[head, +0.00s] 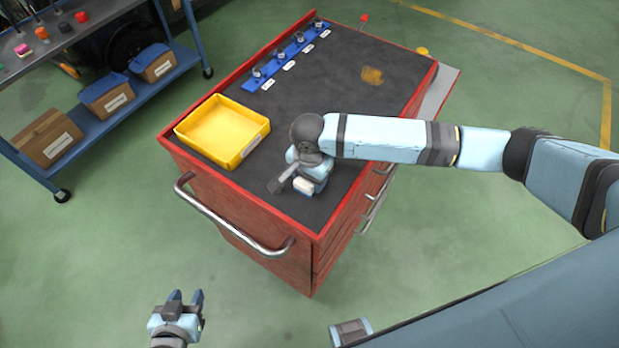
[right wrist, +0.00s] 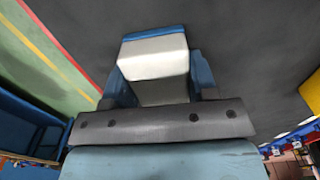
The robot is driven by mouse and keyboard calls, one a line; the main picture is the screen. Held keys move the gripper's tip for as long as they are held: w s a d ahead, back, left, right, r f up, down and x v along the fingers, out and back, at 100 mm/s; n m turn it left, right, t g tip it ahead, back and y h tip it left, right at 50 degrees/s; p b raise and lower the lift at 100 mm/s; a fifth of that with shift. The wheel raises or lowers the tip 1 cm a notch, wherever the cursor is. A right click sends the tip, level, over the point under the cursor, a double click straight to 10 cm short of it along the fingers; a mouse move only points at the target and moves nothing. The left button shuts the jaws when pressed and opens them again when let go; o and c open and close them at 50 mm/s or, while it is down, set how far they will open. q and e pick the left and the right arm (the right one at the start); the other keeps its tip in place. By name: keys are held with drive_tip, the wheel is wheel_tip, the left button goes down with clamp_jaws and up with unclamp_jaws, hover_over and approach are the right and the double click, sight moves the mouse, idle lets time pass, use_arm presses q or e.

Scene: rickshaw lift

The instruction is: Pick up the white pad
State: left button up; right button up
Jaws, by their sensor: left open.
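The white pad (right wrist: 153,58) is a white block with a blue edge, seen large in the right wrist view. It also shows in the head view (head: 303,185) low over the dark top of the red cart, near its front right corner. My right gripper (right wrist: 163,85) has its blue fingers on either side of the pad, which fills the gap between them. I cannot tell whether the pad touches the cart top. My left gripper (head: 186,297) is open and empty, in front of the cart at the lower left, over the floor.
A yellow tray (head: 262,128) sits on the cart (head: 345,95) to the left of my right gripper. A blue strip (head: 250,84) with several metal pieces lies at the back left. A brown stain (head: 372,75) marks the far right. A blue shelf (head: 78,130) with boxes stands left.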

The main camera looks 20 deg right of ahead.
drive_tip(key=shift+r, duration=0.1)
wheel_tip(320, 180, up, 20)
idle(0.6)
